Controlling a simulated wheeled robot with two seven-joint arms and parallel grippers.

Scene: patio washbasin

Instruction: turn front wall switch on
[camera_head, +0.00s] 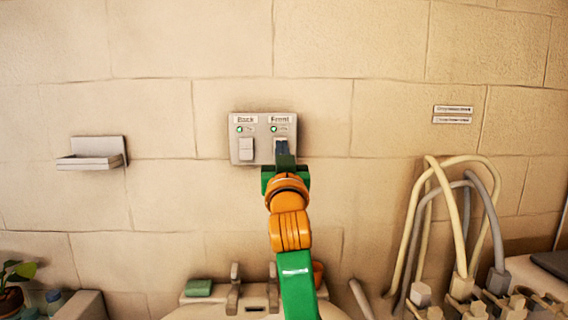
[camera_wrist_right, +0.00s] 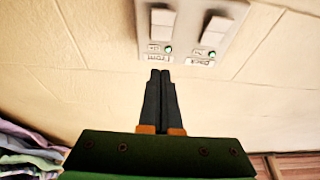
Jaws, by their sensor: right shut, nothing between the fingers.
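A pale switch plate (camera_head: 262,137) is on the tiled wall with two rockers, labelled Back and Front. The front switch (camera_head: 280,142) is the right one, partly hidden by my right gripper (camera_head: 284,158). A small green light shows beside each label. In the right wrist view, the picture is turned over: the front switch (camera_wrist_right: 163,22) is on the left and the back switch (camera_wrist_right: 217,31) on the right. My right gripper (camera_wrist_right: 160,75) is shut and empty, its tips close to the Front label. I cannot tell whether they touch the plate. My left gripper is not in view.
A wall soap shelf (camera_head: 92,160) is at the left. A washbasin (camera_head: 250,310) with a tap (camera_head: 234,285) and green sponge (camera_head: 199,288) lies below. Curved hoses (camera_head: 455,215) stand at the right. The wall around the plate is bare.

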